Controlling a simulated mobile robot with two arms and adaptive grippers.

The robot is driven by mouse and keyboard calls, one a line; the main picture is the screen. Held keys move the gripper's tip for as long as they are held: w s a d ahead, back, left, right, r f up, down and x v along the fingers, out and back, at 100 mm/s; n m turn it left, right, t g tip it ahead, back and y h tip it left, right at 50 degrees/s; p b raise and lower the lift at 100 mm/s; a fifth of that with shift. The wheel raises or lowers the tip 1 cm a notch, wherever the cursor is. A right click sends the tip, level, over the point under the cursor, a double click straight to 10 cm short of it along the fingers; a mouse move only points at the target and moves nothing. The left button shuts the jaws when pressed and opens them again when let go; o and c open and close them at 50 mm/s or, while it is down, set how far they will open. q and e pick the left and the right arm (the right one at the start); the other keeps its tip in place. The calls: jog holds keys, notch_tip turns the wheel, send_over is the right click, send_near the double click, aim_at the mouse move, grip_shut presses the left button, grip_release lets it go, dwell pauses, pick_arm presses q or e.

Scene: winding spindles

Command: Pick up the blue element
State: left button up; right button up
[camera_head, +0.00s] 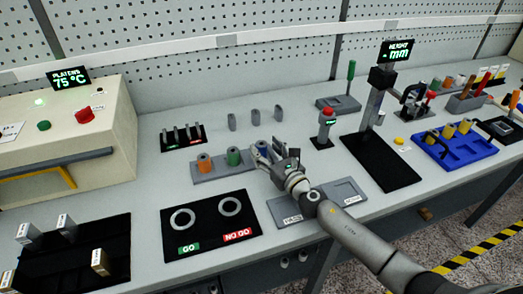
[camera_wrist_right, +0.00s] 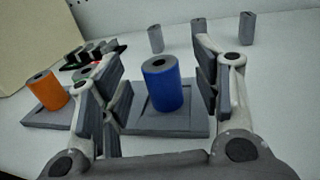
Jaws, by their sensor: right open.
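The blue element (camera_wrist_right: 163,85) is a short upright cylinder with a hole in its top. It stands on a grey holder (camera_wrist_right: 185,124) that also carries an orange cylinder (camera_wrist_right: 47,92). My right gripper (camera_head: 275,152) is open over the right end of this holder. In the right wrist view the blue element stands between the spread fingers, with visible gaps on both sides. In the head view the gripper mostly hides it. A green cylinder (camera_head: 233,156) stands beside the gripper there. My left gripper is out of view.
A black GO / NO GO board (camera_head: 207,245) with two rings lies in front of the holder. Several small grey pieces (camera_head: 254,117) stand behind it. A red-topped post (camera_head: 326,125) and a height gauge (camera_head: 376,95) stand to the right.

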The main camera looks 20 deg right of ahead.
aim_at(262, 144)
jog(key=shift+x, duration=1.25)
jog(key=shift+w+a, duration=0.1)
jog(key=shift+w, duration=0.2)
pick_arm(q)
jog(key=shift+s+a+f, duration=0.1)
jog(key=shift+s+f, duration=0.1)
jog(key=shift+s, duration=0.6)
pick_arm(e)
jog(key=c, duration=1.1)
jog(key=shift+r, duration=0.1)
jog(key=shift+c, duration=0.2)
